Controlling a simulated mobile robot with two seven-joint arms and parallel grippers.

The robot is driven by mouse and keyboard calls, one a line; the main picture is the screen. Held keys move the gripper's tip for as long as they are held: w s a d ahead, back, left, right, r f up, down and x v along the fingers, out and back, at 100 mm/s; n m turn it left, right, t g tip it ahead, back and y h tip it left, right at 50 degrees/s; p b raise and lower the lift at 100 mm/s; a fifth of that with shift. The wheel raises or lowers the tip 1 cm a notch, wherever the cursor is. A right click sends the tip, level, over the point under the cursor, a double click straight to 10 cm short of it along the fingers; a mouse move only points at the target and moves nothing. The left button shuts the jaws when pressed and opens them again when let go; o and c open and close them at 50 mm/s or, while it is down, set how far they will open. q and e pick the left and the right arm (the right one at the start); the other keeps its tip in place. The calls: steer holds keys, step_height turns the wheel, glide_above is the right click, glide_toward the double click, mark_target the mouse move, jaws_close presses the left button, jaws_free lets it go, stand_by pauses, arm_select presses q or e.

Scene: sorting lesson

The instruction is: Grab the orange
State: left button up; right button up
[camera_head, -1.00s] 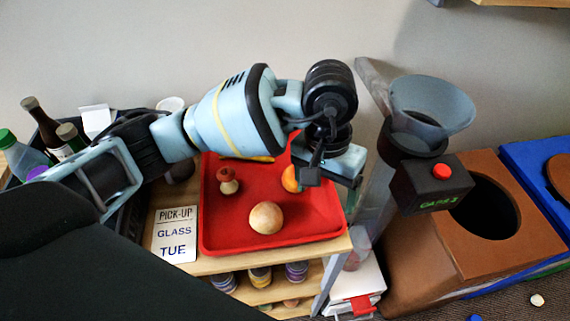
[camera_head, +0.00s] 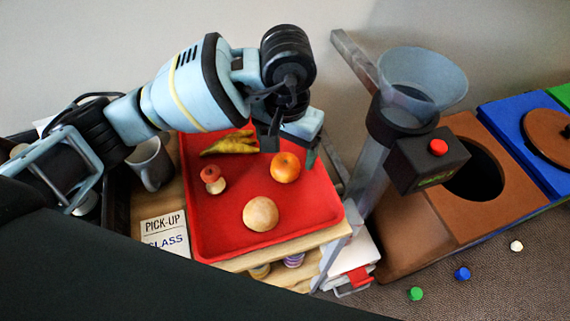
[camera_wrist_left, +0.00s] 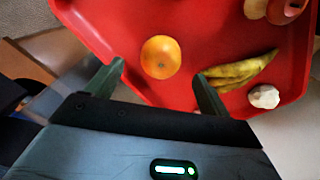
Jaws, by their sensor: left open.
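The orange (camera_head: 285,167) lies on the red tray (camera_head: 226,235), towards its back right. My left gripper (camera_head: 291,152) is open and empty above the back of the orange, its fingers pointing down. In the left wrist view the orange (camera_wrist_left: 160,57) shows between the two open fingertips (camera_wrist_left: 159,70), slightly beyond them. I see no clear contact. The orange is largely uncovered in the head view. My right gripper is not in view.
Yellow bananas (camera_head: 232,145), a red-capped mushroom (camera_head: 213,179) and a round bun (camera_head: 261,214) share the tray. A pale bulb (camera_wrist_left: 264,96) shows in the wrist view. A grey mug (camera_head: 150,164) stands left; a funnel stand (camera_head: 422,85) stands right.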

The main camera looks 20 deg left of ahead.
mark_target(285, 161)
arm_select(q)
steer(key=shift+s+f+p, duration=0.15)
steer(key=shift+f+p, duration=0.15)
steer(key=shift+f, duration=2.35)
steer(key=c, duration=1.1)
steer(key=shift+r, duration=5.05)
